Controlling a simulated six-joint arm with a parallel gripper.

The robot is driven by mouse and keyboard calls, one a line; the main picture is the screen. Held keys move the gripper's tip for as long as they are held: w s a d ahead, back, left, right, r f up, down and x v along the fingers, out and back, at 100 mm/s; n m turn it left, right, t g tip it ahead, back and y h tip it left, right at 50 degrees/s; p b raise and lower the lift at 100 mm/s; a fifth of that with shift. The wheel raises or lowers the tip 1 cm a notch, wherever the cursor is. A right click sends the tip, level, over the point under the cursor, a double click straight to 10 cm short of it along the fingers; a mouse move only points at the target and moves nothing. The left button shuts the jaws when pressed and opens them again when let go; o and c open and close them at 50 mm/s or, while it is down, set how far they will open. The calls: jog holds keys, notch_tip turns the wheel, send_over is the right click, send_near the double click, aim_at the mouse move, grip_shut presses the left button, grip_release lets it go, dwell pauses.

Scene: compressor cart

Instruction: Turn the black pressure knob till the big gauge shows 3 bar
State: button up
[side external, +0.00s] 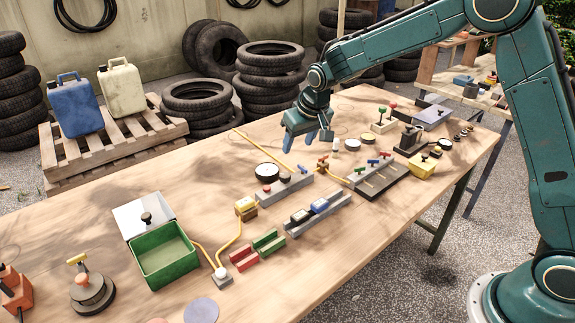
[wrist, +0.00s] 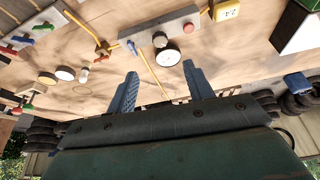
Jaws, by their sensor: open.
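The big gauge (side external: 266,172) has a white face and a black rim. It stands beside a grey block (side external: 292,188) that carries the black knob (side external: 285,178) and a red knob (side external: 267,189). In the wrist view the black knob (wrist: 160,39) sits on the block beside the gauge (wrist: 168,57); the needle and scale are too small to read. My gripper (side external: 308,141) is open and empty, above the table behind and to the right of the gauge. In the wrist view its two blue fingers (wrist: 160,69) are spread, apart from the knob.
A yellow hose (side external: 262,152) runs along the table past the gauge. A rail with blue and white switches (side external: 318,213) lies in front of the block. A tray with levers (side external: 378,180) stands to the right. A green box (side external: 165,262) is at front left.

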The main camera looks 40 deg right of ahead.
aim_at(285, 175)
jog(key=shift+w+a+f, duration=0.1)
jog(key=shift+w+f, duration=0.1)
jog(key=shift+f, duration=0.1)
jog(key=shift+x, duration=6.85)
jog(key=c, duration=1)
